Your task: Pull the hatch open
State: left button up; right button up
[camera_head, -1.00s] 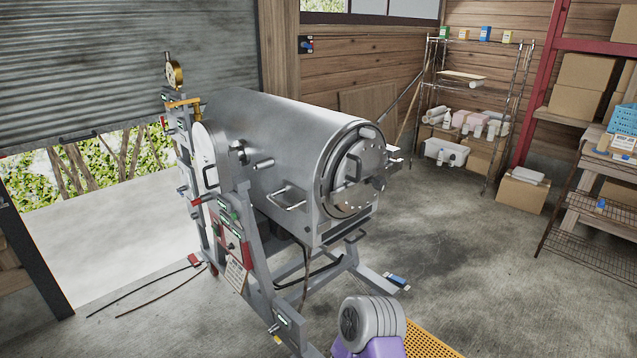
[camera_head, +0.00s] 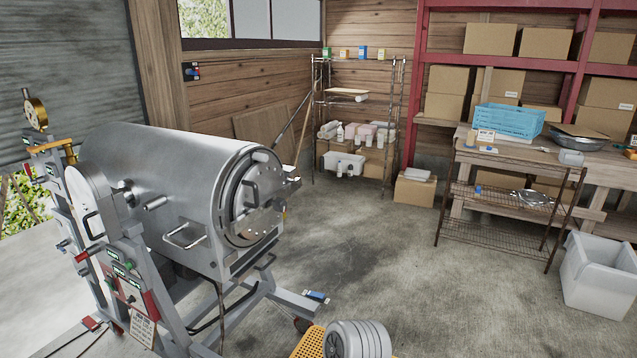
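The hatch (camera_head: 254,200) is the round metal door on the front end of a large grey steel drum (camera_head: 160,165). It looks closed against the drum's end, and a curved handle (camera_head: 249,189) shows on its face. A latch part sticks out at its right side. The drum rests on a grey metal frame at the left of the head view. Neither of my grippers is in view. A grey rounded part with a wheel-like face shows at the bottom edge; I cannot tell whether it is mine.
Open concrete floor (camera_head: 390,260) lies right of the drum. A yellow perforated plate (camera_head: 308,343) is at the bottom. A wire shelf (camera_head: 395,125) stands at the back, a wire rack (camera_head: 505,209) and a pale bin (camera_head: 598,275) at the right. A blue pedal-like part (camera_head: 316,296) juts near the floor.

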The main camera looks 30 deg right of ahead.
aim_at(255, 217)
jog(key=z, duration=0.55)
jog(key=i, duration=0.75)
jog(key=z, duration=0.15)
